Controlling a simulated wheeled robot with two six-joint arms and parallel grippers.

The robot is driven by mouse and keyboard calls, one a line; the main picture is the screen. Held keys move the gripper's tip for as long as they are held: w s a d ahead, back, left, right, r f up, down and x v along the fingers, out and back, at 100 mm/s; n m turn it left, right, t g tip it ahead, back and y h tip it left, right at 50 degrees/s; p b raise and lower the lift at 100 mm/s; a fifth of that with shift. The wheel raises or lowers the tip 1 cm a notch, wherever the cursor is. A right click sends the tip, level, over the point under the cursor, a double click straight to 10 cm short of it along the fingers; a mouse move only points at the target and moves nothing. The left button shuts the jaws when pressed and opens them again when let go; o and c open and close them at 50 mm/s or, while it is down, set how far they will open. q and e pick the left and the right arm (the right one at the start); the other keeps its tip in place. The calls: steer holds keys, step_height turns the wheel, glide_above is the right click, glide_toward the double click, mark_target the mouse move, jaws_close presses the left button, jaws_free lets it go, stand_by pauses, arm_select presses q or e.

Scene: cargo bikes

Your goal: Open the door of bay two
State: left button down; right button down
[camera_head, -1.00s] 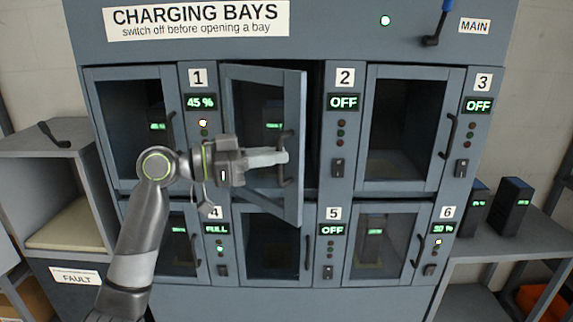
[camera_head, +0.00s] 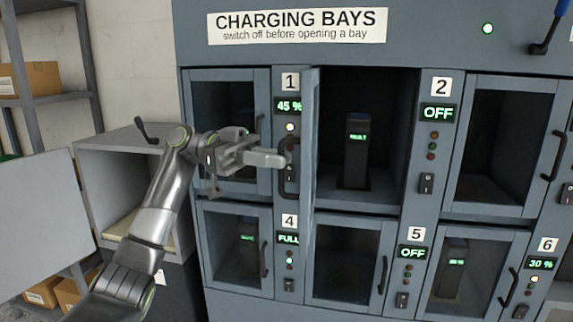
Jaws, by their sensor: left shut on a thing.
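The door of bay two (camera_head: 313,120) stands swung out from the charging cabinet, hinged on the left, and I see it almost edge-on. My left gripper (camera_head: 276,159) is shut on the door's dark handle (camera_head: 290,165), left of the opening. Inside the open bay stands a dark battery (camera_head: 356,155) with a green readout that seems to say FAULT. The bay two display (camera_head: 438,113) reads OFF, and its switch (camera_head: 427,184) is below the small lamps. My right gripper is not in view.
The bay one door (camera_head: 225,125) and bay three door (camera_head: 498,140) are closed beside it. Bays four, five and six below are closed. A grey open-fronted box (camera_head: 120,160) stands left of the cabinet, and a pale panel (camera_head: 40,225) is nearer left.

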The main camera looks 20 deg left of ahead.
arm_select(q)
steer(key=shift+w+a+r, duration=0.15)
steer(key=shift+w+a, duration=0.05)
steer(key=shift+a, duration=0.75)
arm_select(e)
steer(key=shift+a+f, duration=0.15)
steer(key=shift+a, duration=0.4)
